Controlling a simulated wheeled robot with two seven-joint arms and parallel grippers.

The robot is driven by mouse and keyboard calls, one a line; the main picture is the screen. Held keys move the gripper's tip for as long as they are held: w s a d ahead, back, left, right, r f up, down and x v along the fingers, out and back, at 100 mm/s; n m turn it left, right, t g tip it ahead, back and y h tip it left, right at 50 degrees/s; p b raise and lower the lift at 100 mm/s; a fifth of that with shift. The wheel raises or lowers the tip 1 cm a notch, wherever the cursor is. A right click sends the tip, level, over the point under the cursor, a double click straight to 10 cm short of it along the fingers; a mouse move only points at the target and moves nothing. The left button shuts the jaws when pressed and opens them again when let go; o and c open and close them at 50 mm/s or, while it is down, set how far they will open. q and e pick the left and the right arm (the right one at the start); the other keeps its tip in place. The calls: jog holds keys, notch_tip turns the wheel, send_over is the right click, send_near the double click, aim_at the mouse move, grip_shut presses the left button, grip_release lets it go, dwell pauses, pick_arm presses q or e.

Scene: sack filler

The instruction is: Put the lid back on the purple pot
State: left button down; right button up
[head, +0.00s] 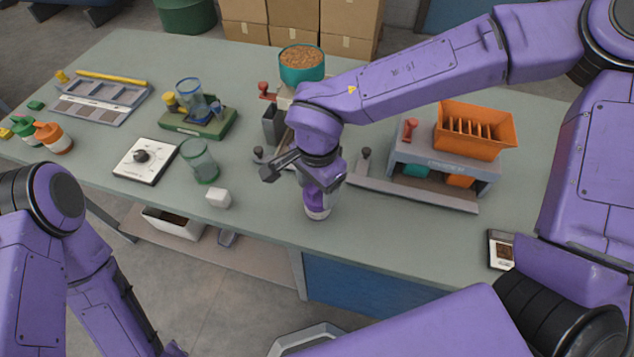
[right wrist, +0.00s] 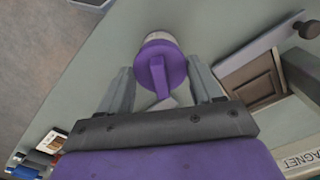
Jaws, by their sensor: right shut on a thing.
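The purple lid (right wrist: 165,58) with its raised bar handle lies between the two fingers of my right gripper (right wrist: 160,80). A pale body, the purple pot (right wrist: 158,36), shows just past the lid's far edge. In the head view my right gripper (head: 316,184) points down over the pot (head: 318,212), near the table's front edge, with purple between its fingers. The gripper is shut on the lid. I cannot tell whether the lid is seated on the pot or held just above it. My left gripper is out of view.
A white block (head: 218,198) and a green-based glass (head: 200,162) stand left of the pot. A grey stand with an orange hopper (head: 472,130) is to the right. A teal tub of grain (head: 302,64) stands behind my right forearm. The table's front edge is close.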

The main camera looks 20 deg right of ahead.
dwell(0.3)
jog(key=o, duration=1.2)
notch_tip(320, 180, up, 7)
jog(key=p, duration=0.9)
grip_shut()
jog(key=shift+f, duration=0.1)
dwell(0.9)
jog(key=shift+f+b, duration=1)
jog(key=shift+f, duration=1.15)
